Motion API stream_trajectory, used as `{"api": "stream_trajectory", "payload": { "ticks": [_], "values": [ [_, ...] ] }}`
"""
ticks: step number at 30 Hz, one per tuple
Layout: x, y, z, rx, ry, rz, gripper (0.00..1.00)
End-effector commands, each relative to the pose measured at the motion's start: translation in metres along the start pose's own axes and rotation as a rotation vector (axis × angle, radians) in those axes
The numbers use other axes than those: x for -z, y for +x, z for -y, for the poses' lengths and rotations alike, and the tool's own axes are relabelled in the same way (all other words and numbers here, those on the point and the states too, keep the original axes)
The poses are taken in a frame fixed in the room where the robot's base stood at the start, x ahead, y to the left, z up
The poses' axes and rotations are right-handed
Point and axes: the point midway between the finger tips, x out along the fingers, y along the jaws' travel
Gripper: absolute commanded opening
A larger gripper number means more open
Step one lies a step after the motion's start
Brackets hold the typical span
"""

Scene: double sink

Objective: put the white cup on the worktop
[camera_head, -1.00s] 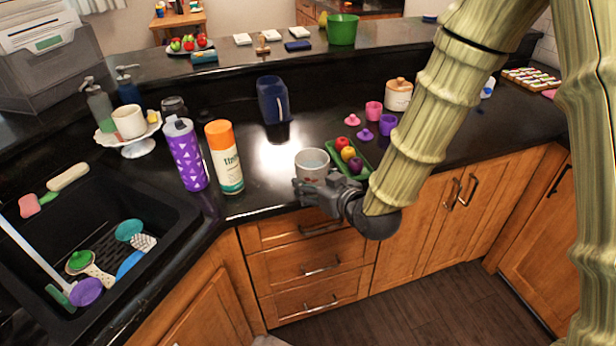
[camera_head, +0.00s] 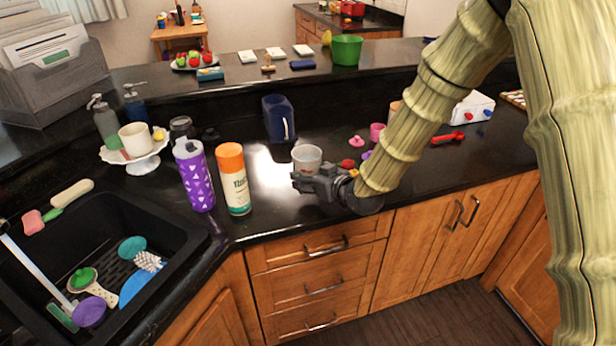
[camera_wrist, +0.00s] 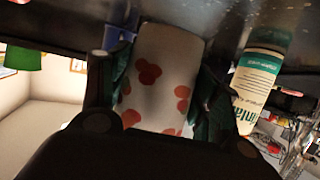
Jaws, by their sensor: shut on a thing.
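A white cup (camera_head: 307,157) is held upright in my gripper (camera_head: 312,177) near the front edge of the black worktop (camera_head: 275,213). In the wrist view the cup (camera_wrist: 160,85) shows red spots and sits between the two fingers of my gripper (camera_wrist: 163,100), which are closed against its sides. The cup's lower part is hidden by the gripper in the head view. I cannot tell whether its base touches the worktop or hangs a little above it.
An orange-capped spray can (camera_head: 234,180) and a purple bottle (camera_head: 194,176) stand left of the cup. A blue jug (camera_head: 278,118) stands behind. Red fruit (camera_head: 347,164) and pink pieces (camera_head: 357,141) lie to the right, partly behind my arm. A cream mug (camera_head: 135,139) sits on a white stand.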

Motion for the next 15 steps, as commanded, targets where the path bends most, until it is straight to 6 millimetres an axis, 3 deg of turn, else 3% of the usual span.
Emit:
{"api": "stream_trajectory", "payload": {
  "ticks": [9,15],
  "values": [
    [0.007,0.020,-0.011,-0.001,0.000,-0.001,0.30],
    [-0.014,0.027,-0.009,0.000,0.000,0.002,0.30]
  ]
}}
